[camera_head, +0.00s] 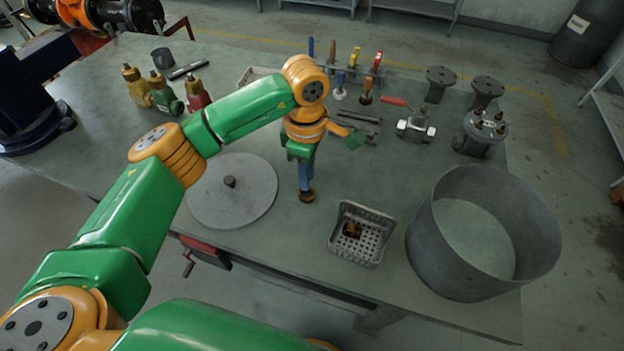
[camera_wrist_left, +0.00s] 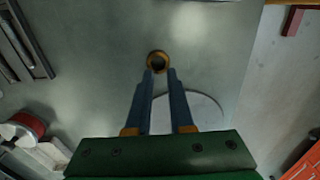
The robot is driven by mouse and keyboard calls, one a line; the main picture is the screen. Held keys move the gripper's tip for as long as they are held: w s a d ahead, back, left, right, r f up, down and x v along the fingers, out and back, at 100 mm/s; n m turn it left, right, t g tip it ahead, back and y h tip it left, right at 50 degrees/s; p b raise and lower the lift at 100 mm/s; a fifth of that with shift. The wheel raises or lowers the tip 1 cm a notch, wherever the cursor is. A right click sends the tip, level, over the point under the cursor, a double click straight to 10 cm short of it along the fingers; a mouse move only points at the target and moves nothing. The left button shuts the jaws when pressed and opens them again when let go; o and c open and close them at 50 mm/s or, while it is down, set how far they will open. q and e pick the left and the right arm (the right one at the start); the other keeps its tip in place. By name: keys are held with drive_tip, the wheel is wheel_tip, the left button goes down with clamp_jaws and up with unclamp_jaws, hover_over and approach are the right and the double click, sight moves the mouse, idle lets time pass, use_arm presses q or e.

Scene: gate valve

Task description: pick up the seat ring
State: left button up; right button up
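The seat ring (camera_wrist_left: 157,62) is a small brass-coloured ring with a dark centre, lying on the workbench in the left wrist view. In the head view the ring (camera_head: 307,196) shows at the lower end of my left gripper's blue fingers. My left gripper (camera_head: 306,183) points down over it. In the wrist view the left gripper (camera_wrist_left: 160,71) has its two fingers apart, with a gap between the tips. The ring sits just beyond the tips, nearer the left finger in the picture; contact cannot be told. My right gripper is not in view.
A flat grey disc (camera_head: 232,190) lies left of the ring. A grey basket (camera_head: 378,221) with a small brass part inside and a large open cylinder (camera_head: 447,270) stand to the right. Bottles, tools, a small valve (camera_head: 416,130) and flanged parts stand farther back.

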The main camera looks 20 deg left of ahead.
sight(305, 204)
use_arm(q)
drive_tip(key=shift+s+a+f+p, duration=0.1)
drive_tip(key=shift+s+f+p, duration=0.3)
drive_tip(key=shift+f, duration=0.2)
drive_tip(key=shift+s+a+f+p, duration=0.1)
drive_tip(key=shift+s+f+p, duration=0.3)
drive_tip(key=shift+f, duration=0.15)
wheel_tip(305, 204, down, 3)
drive_tip(key=shift+s+r, duration=0.1)
drive_tip(key=shift+r, duration=0.1)
drive_tip(key=shift+s+f, duration=0.1)
drive_tip(key=shift+s, duration=0.3)
drive_tip(key=shift+f, duration=0.1)
clamp_jaws()
drive_tip(key=shift+w+d+f, duration=0.1)
drive_tip(key=shift+w+f, duration=0.05)
drive_tip(key=shift+w, duration=0.3)
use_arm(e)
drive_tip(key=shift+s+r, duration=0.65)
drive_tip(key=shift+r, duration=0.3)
